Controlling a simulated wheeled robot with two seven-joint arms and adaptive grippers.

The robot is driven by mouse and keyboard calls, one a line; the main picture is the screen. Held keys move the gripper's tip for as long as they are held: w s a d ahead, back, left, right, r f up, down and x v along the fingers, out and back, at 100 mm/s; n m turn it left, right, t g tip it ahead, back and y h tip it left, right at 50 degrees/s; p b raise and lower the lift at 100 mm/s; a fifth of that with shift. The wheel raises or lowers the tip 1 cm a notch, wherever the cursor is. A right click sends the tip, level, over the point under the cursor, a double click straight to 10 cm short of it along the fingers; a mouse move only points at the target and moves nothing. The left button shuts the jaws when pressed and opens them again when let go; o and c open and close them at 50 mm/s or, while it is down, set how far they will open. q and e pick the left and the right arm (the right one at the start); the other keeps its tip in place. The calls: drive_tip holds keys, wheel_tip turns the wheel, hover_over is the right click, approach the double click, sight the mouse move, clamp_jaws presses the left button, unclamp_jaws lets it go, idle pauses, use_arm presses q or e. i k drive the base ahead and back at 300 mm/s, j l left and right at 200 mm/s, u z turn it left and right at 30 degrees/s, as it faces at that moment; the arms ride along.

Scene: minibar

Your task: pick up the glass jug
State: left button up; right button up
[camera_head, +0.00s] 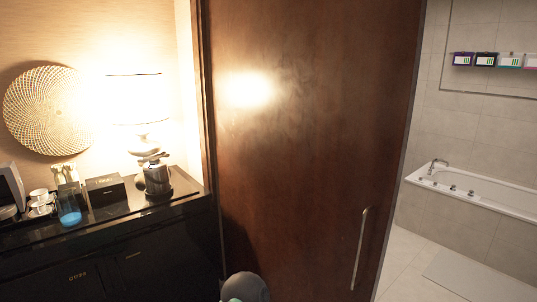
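A small see-through vessel with a blue lower part (69,210), perhaps the glass jug, stands upright near the front edge of the black minibar counter (130,212) at the left. Its handle or spout is too small to make out. A shiny metal-looking pot or kettle (157,180) stands on the counter's right part, below the lamp. Neither of my grippers is in view. A rounded grey part at the bottom middle seems to be mine.
A black box (105,190) stands between the vessel and the pot. White cups (40,199) and a pale appliance (9,190) are at the left. A lit lamp (138,100) stands behind. A brown door (305,130) fills the middle; a bathtub (475,195) is at the right.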

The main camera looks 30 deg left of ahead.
sight(69, 213)
drive_tip(key=u, duration=2.5)
drive_tip(key=i+j+z, duration=0.1)
drive_tip(key=z, duration=0.65)
drive_tip(key=i+j+z, duration=0.25)
drive_tip(key=j+z, duration=0.15)
drive_tip(key=j, duration=0.35)
drive_tip(key=i+j+z, duration=0.15)
drive_tip(key=j+z, duration=0.3)
drive_tip(key=j, duration=0.35)
drive_tip(key=j+z, duration=0.4)
drive_tip(key=j, duration=0.4)
